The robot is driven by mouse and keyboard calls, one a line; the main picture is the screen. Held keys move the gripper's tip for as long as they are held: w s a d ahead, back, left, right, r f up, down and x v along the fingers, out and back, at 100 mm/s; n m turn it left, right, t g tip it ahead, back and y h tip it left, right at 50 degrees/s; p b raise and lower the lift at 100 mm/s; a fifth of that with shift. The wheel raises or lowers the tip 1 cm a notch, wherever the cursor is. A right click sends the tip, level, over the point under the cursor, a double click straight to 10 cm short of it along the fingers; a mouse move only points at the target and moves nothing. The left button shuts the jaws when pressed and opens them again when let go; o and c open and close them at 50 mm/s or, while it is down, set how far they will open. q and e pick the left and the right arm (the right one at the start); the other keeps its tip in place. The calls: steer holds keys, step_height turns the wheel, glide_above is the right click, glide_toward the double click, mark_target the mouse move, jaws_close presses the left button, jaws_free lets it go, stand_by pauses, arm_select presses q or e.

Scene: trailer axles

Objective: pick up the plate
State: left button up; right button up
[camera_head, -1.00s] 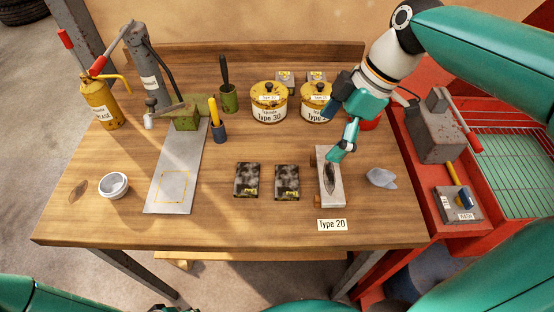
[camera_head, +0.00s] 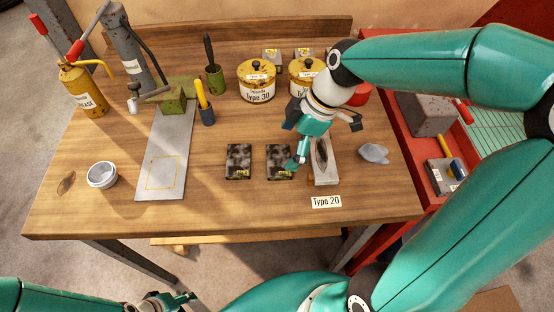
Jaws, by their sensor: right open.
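A flat grey metal plate (camera_head: 162,175) with a yellow square outline lies on the left half of the bench. A smaller pale plate (camera_head: 325,168) with a dark oval mark lies behind the Type 20 label (camera_head: 326,202). I cannot tell which one the task means.
Yellow pots (camera_head: 256,82) stand behind my right gripper. A green press (camera_head: 180,95), a brush pot (camera_head: 207,112) and an oil can (camera_head: 85,92) stand at the back left. A white bowl (camera_head: 102,175) is at left, a grey rag (camera_head: 373,153) at right. The front strip is mostly clear.

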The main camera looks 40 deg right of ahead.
mark_target(279, 158)
steer(key=x, duration=0.4)
steer(key=shift+f, duration=0.2)
steer(key=shift+c, duration=0.2)
steer(key=c, duration=1.3)
steer(key=shift+w+r, duration=0.1)
steer(key=shift+c, duration=0.6)
